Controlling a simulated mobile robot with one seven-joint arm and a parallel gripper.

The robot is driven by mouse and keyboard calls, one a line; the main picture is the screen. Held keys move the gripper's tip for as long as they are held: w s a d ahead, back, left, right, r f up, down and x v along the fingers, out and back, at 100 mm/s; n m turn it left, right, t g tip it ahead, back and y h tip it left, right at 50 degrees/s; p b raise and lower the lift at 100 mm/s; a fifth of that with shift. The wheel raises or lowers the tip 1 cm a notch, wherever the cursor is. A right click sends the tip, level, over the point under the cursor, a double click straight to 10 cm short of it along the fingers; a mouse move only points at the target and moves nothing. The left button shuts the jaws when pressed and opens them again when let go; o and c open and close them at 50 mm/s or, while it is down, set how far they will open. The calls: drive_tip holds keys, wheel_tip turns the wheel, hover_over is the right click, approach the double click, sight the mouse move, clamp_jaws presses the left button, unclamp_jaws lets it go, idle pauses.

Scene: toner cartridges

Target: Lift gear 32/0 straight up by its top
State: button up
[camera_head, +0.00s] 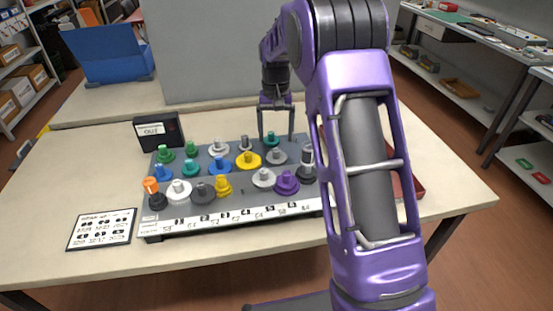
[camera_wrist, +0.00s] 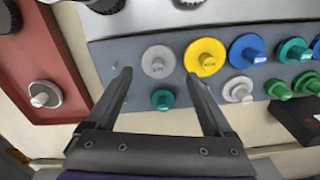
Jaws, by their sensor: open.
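Several coloured gears with upright hubs stand in rows on a grey rack (camera_head: 238,191). I cannot read which one is marked 32/0. My gripper (camera_head: 276,138) is open and points down at the rack's back row. A teal gear (camera_head: 271,140) appears between its fingers in the head view. In the wrist view my gripper (camera_wrist: 157,78) has the small teal gear (camera_wrist: 163,99) between its fingers, and a grey gear (camera_wrist: 158,61) lies just beyond, near the fingertips. Neither gear appears gripped. My arm hides part of the rack's right end.
A yellow gear (camera_wrist: 205,57) and a blue gear (camera_wrist: 247,50) stand close beside the grey one. A black box marked OUT (camera_head: 158,131) stands at the back left. A red tray (camera_wrist: 62,108) lies beside the rack. A printed card (camera_head: 101,229) lies front left.

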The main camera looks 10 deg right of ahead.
sight(276, 150)
wheel_tip(276, 150, down, 3)
drive_tip(key=shift+f, duration=0.15)
drive_tip(key=shift+w+d+f+b, duration=0.1)
drive_tip(key=shift+w+f+b, duration=0.1)
drive_tip(key=shift+f, duration=0.7)
drive_tip(key=shift+w+d+f+b, duration=0.15)
drive_tip(key=shift+w+f, duration=0.1)
drive_tip(key=shift+f, duration=0.6)
drive_tip(key=shift+w+a+f+b, duration=0.1)
drive_tip(key=shift+w+f+b, duration=0.1)
drive_tip(key=shift+f, duration=0.7)
drive_tip(key=shift+c, duration=0.3)
drive_tip(key=c, duration=1)
